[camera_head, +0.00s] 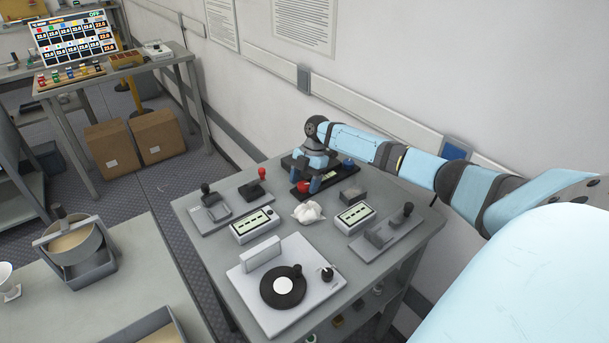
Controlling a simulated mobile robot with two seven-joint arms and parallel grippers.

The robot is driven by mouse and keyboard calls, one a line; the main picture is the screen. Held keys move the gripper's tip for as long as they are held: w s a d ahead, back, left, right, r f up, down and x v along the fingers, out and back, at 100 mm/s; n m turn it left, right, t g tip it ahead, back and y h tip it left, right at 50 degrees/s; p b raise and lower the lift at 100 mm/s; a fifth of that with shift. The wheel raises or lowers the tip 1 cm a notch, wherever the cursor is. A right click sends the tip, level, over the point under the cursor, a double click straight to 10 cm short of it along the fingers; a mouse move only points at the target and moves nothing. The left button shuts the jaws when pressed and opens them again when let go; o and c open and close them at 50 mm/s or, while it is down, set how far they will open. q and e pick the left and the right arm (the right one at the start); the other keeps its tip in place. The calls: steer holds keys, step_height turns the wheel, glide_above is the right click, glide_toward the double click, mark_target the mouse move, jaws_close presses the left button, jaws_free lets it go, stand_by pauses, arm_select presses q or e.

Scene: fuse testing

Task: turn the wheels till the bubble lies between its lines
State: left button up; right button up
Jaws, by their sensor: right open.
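A dark levelling device (338,182) lies at the back of the grey table. It has a red wheel (303,187) at its near left end and a blue wheel (348,163) at its far right end. A small green-yellow strip, perhaps the bubble vial (331,176), shows between them. The bubble and its lines are too small to make out. My right gripper (308,177) points down over the device's left part, open, close to the red wheel. I cannot tell whether it touches the wheel. It hides part of the device. My left gripper is out of view.
A white plate with a black disc (283,287) lies in front. A wall rail (370,103) runs behind my right arm.

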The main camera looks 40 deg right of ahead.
steer(key=s+v, duration=0.1)
steer(key=v, duration=1.2)
steer(key=shift+w+r+b, duration=0.3)
steer(key=shift+w+r, duration=0.1)
steer(key=shift+w, duration=0.05)
